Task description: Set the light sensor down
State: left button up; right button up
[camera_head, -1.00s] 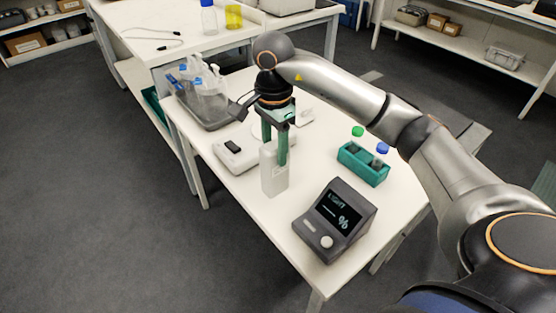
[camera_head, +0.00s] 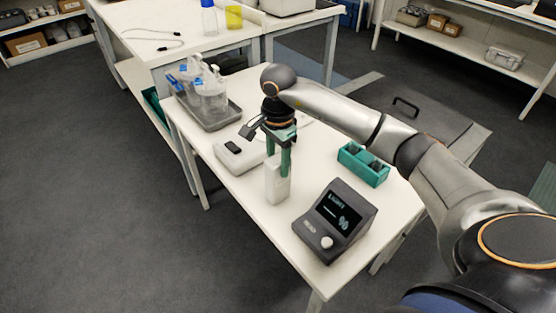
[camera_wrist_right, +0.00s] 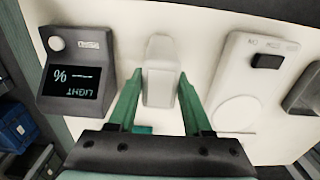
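The light sensor (camera_head: 277,184) is a pale, upright block over the white table (camera_head: 240,192), between the grey meter and the flat white device. My right gripper (camera_head: 281,160) points down from above with its green fingers on both sides of the sensor's upper part. In the right wrist view the sensor (camera_wrist_right: 161,82) sits between the fingertips (camera_wrist_right: 161,78), which look to be against its sides. The sensor's base is close to the tabletop; I cannot tell whether it touches. My left gripper is not in view.
A grey meter (camera_head: 335,220) with a lit "LIGHT" display stands at the front. A flat white device (camera_head: 238,155) lies to the left. A teal rack (camera_head: 364,164) is to the right. A grey tray (camera_head: 222,119) with bottles stands behind.

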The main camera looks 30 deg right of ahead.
jog(key=o, duration=0.4)
jog(key=shift+o, duration=0.3)
jog(key=shift+r, duration=0.2)
notch_tip(320, 180, up, 12)
jog(key=p, duration=0.1)
jog(key=shift+f, duration=0.1)
dwell(0.4)
